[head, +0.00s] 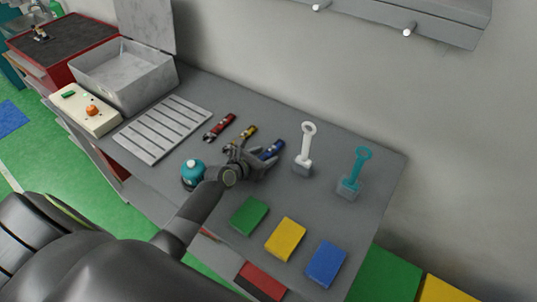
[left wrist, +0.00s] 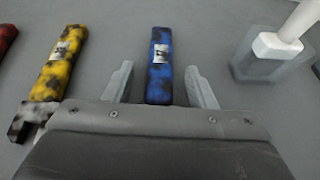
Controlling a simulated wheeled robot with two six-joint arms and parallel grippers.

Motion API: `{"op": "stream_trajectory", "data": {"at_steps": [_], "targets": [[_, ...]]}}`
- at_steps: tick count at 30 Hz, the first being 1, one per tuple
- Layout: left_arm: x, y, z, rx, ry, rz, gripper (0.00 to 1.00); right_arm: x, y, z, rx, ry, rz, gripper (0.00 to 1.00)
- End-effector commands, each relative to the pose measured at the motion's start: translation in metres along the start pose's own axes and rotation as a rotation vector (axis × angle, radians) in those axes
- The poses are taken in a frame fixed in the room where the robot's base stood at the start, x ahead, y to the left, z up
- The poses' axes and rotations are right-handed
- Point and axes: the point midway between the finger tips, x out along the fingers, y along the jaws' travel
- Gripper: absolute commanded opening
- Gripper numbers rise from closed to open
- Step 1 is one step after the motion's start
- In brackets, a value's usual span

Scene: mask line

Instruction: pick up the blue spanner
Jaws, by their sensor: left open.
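The blue spanner (head: 271,150) lies on the grey bench, to the right of the yellow spanner (head: 247,134) and the red spanner (head: 219,127). In the left wrist view the blue spanner (left wrist: 159,65) points away from me, and its near end is hidden behind the gripper body. My left gripper (head: 262,160) is open, and in the wrist view its two fingers (left wrist: 160,82) stand on either side of the blue handle with gaps at both sides. The yellow spanner (left wrist: 62,62) is left of the fingers. My right gripper is not in view.
A white-handled tool in a clear holder (left wrist: 262,58) stands right of the fingers; a teal-handled one (head: 352,180) is further right. A teal round object (head: 193,172) sits left of the gripper. Green (head: 249,215), yellow (head: 286,239) and blue (head: 326,264) blocks lie along the front.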

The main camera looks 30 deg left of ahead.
Motion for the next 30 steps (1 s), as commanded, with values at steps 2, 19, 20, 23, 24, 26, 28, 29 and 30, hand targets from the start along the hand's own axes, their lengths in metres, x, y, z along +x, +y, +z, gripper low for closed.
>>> {"op": "stream_trajectory", "data": {"at_steps": [2, 19, 20, 23, 24, 26, 28, 29, 30], "targets": [[0.000, 0.000, 0.000, 0.000, 0.000, 0.000, 0.51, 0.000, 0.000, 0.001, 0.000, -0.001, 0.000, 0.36], [0.000, 0.000, 0.000, 0.000, 0.000, 0.000, 0.00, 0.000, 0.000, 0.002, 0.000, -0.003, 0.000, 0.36], [0.000, 0.000, 0.000, 0.000, 0.000, 0.000, 0.00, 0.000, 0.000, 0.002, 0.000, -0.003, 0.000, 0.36], [-0.001, 0.000, 0.001, 0.000, 0.000, 0.000, 0.00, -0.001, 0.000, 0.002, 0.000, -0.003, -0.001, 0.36], [-0.001, 0.000, 0.003, 0.000, -0.001, 0.000, 0.00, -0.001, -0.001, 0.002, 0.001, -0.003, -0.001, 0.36], [-0.003, 0.000, 0.007, 0.001, -0.001, 0.000, 0.00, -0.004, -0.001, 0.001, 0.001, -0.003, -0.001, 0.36], [-0.007, 0.000, 0.018, 0.002, -0.002, -0.001, 0.00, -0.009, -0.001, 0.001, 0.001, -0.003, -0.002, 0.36], [-0.009, 0.000, 0.023, 0.003, -0.003, 0.000, 0.00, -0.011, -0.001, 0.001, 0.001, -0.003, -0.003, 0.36], [-0.013, 0.000, 0.031, 0.002, -0.003, 0.000, 0.00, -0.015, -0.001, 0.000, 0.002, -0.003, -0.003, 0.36]]}}
